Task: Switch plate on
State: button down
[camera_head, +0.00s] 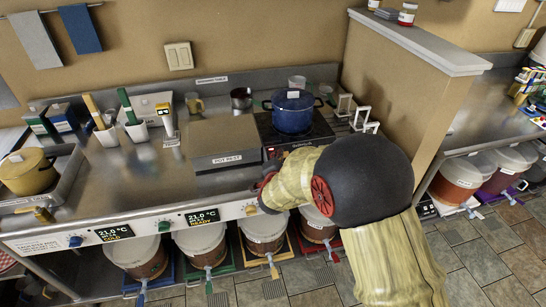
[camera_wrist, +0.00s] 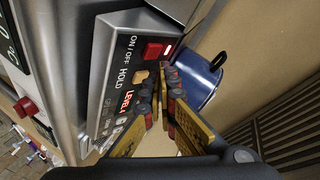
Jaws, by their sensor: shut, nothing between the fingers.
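The plate (camera_head: 325,131) is a dark cooking plate on the steel counter, with a lidded blue pot (camera_head: 292,111) standing on it. In the wrist view its front panel (camera_wrist: 104,109) carries a red button (camera_wrist: 152,51) beside the words ON / OFF: HOLD. A small light beside the button glows, and red display text reads LEVEL. My gripper (camera_wrist: 160,75) is shut and empty, its fingertips close to the panel, just below the red button. I cannot tell whether they touch it. The blue pot (camera_wrist: 200,82) shows behind the fingers.
A grey box (camera_head: 222,143) labelled POT REST stands left of the plate. White racks (camera_head: 360,118) and a partition wall (camera_head: 395,90) are close on the right. Buckets with taps (camera_head: 201,243) stand under the counter. The counter's left middle (camera_head: 150,175) is mostly clear.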

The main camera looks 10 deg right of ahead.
notch_tip(320, 180, up, 5)
jog(key=s+p, duration=0.2)
jog(key=s, duration=0.1)
jog(key=shift+r+p, duration=0.15)
jog(key=shift+p, duration=0.25)
dwell(0.6)
